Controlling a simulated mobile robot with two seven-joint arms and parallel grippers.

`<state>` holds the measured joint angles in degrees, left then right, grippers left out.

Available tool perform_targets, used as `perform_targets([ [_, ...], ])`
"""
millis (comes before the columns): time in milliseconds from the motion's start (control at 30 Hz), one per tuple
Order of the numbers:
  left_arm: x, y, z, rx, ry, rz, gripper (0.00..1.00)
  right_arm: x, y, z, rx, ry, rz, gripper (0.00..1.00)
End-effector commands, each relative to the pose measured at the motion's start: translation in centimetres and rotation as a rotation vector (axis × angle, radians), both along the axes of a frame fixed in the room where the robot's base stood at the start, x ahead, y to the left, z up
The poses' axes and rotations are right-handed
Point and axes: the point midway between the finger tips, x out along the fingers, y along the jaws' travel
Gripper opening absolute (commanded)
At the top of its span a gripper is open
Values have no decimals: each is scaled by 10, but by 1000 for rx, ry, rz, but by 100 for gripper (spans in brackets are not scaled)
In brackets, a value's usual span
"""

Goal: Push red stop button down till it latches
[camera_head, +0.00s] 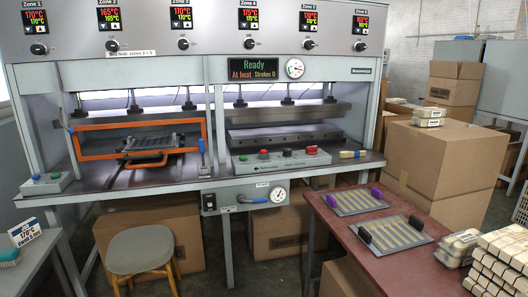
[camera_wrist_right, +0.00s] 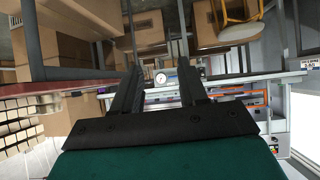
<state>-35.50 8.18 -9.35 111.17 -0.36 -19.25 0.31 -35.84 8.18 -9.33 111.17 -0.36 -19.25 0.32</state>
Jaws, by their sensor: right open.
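The control panel (camera_head: 275,161) is a grey box on the front ledge of the press. It carries a green button (camera_head: 243,157), a red button (camera_head: 264,154), a dark button with some red (camera_head: 287,152) and a wider red button (camera_head: 312,150) at its right end. I cannot read which red one is the stop button; both appear to stand up from the panel. My right gripper (camera_wrist_right: 159,68) is open and empty in the right wrist view, with the press far beyond it, seen upside down. Neither gripper shows in the head view.
A gauge with a blue-handled valve (camera_head: 257,199) hangs below the ledge. A stool (camera_head: 140,250) stands at front left. A red table (camera_head: 370,262) with two trays and stacked pale blocks fills the front right.

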Motion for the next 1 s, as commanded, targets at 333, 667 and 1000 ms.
perform_targets([
  [333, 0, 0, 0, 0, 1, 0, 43, 1, 0, 1, 0, -2, 0, 21],
  [667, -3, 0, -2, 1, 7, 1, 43, 1, 0, 1, -1, -2, 0, 0],
  [1000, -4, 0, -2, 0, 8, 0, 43, 1, 0, 1, -1, -2, 0, 0],
])
